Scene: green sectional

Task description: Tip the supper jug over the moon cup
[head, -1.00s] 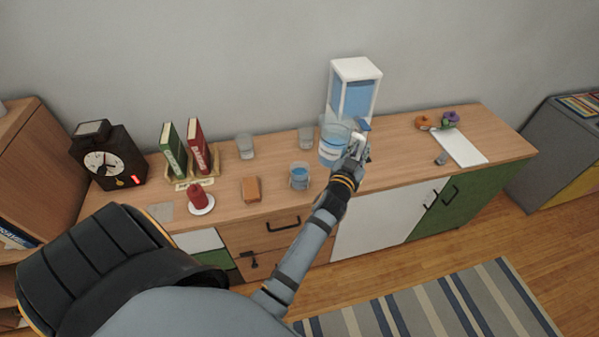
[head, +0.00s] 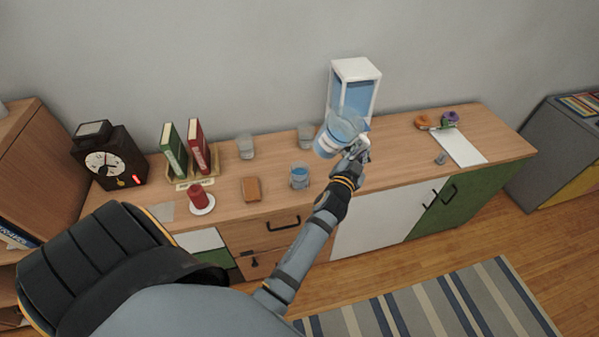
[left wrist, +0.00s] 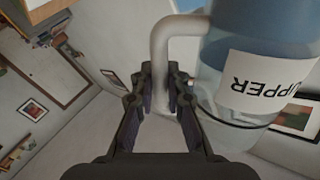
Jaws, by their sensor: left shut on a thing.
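The supper jug (head: 346,131) is clear with a pale label and bluish contents. In the head view it is held tilted above the sideboard, in front of the water dispenser. My left gripper (head: 358,153) is shut on its handle. In the left wrist view, the jug's white handle (left wrist: 160,48) runs down between the fingers (left wrist: 162,84), and its label (left wrist: 262,84) reads "UPPER" upside down. A cup with blue contents (head: 299,178) stands upright left of and below the jug, apart from it. No moon mark is readable on any cup. My right gripper is not in view.
Two clear cups stand farther back, one at the left (head: 245,147) and one near the jug (head: 305,133). The white water dispenser (head: 372,70) is close behind the jug.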

